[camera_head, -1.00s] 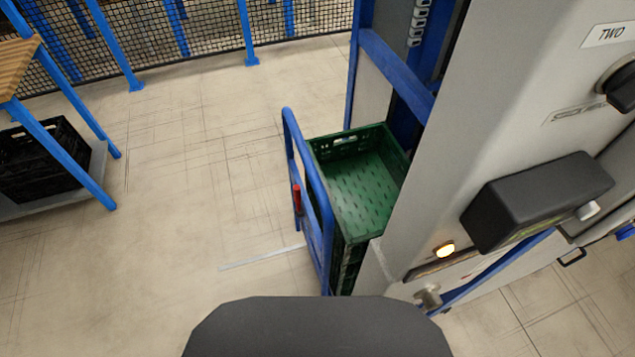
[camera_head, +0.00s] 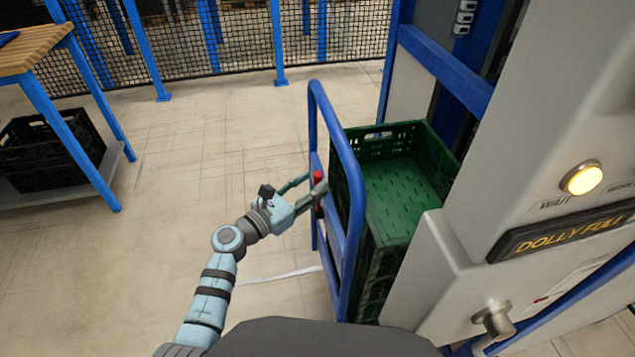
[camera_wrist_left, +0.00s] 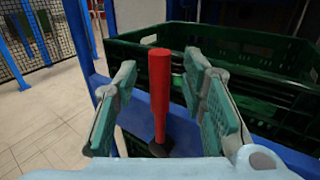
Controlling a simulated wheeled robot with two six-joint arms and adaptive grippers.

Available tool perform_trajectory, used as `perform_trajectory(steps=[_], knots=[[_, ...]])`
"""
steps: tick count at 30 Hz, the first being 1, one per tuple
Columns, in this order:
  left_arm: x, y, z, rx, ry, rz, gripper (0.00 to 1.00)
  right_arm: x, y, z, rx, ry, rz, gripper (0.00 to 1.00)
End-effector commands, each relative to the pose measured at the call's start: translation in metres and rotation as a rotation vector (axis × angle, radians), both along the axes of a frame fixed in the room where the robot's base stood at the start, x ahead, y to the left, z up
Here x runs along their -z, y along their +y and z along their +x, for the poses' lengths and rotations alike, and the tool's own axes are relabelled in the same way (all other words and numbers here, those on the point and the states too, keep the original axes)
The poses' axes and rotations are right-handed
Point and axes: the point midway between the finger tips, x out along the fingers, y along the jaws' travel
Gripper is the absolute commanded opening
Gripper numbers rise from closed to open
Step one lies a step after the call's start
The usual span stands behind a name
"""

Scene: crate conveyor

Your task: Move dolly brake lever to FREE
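The red brake lever (camera_head: 318,180) is on the side of the blue dolly frame (camera_head: 351,190). In the left wrist view the lever (camera_wrist_left: 160,90) stands upright with a black base, between the two fingers of my left gripper (camera_wrist_left: 160,100). The fingers are apart, with a gap on each side of the lever. In the head view my left gripper (camera_head: 303,192) reaches the lever from the left and partly covers it. No FREE label can be read. My right gripper is not in view.
Green crates (camera_head: 395,195) are stacked on the dolly, beside a grey machine housing (camera_head: 560,150) with a lit "WAIT" lamp (camera_head: 581,178) and a "DOLLY FULL" sign (camera_head: 566,232). A wooden-topped bench (camera_head: 35,48) with a black crate (camera_head: 45,150) stands at left. The floor between is clear.

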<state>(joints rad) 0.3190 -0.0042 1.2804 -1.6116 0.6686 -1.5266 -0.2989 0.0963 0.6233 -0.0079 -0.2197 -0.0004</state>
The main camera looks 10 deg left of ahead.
Motion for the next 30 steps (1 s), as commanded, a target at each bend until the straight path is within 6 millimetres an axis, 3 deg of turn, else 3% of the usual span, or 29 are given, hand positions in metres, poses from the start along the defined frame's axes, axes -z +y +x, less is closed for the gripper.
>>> perform_trajectory(steps=[6, 14, 21, 30], knots=[[0.002, -0.017, 0.021, -0.001, 0.001, -0.001, 0.38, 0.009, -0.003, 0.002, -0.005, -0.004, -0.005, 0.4], [0.001, -0.018, 0.023, -0.001, 0.001, 0.0, 0.38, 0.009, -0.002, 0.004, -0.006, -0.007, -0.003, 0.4], [0.001, -0.018, 0.023, -0.002, 0.002, -0.001, 0.01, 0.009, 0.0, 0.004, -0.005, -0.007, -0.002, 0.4], [0.001, -0.018, 0.023, -0.002, 0.003, -0.002, 0.0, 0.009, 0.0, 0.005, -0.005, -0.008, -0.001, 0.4]])
